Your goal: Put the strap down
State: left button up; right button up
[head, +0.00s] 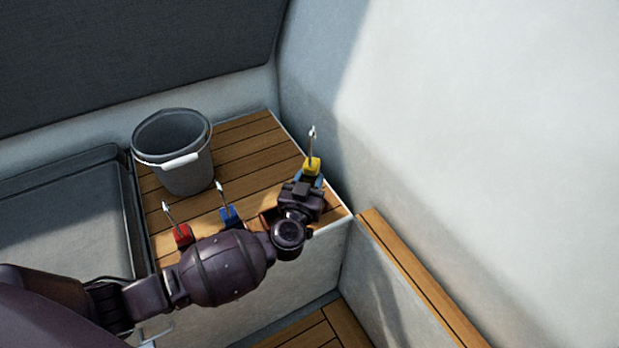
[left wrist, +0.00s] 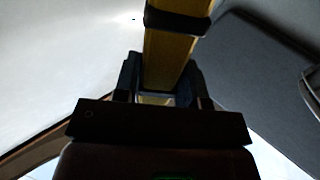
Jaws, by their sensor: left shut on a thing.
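My left gripper (head: 309,178) is shut on a yellow strap (head: 312,165) with a pale metal end pointing up. It is over the right end of the slatted wooden top (head: 240,146); I cannot tell whether the strap touches the wood. In the left wrist view the yellow strap (left wrist: 168,60) runs up between the two fingers (left wrist: 160,85), with a black band across it. A similar red strap (head: 182,235) and blue strap (head: 229,216) stand at the front of the wooden top, partly behind my left arm. My right gripper is not in view.
A grey bucket (head: 188,178) with a white handle grip stands at the back left of the wooden top. A grey recessed tray (head: 60,225) lies to the left. A pale wall (head: 480,150) rises on the right, above a narrow wooden ledge (head: 415,270). Wood between bucket and gripper is clear.

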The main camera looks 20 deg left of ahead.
pick_arm(q)
jog(key=o, duration=1.1)
jog(key=shift+r, duration=0.15)
jog(key=shift+s+d+r+p, duration=0.1)
jog(key=shift+s+r+p, duration=0.15)
jog(key=shift+s, duration=0.35)
jog(key=shift+s+d+r+p, duration=0.15)
jog(key=shift+s+r, duration=0.15)
jog(key=shift+s, duration=0.25)
jog(key=s+d+p, duration=0.1)
jog(key=s+p, duration=0.1)
jog(key=s, duration=0.7)
jog(key=shift+s+f, duration=0.15)
jog(key=shift+s, duration=0.2)
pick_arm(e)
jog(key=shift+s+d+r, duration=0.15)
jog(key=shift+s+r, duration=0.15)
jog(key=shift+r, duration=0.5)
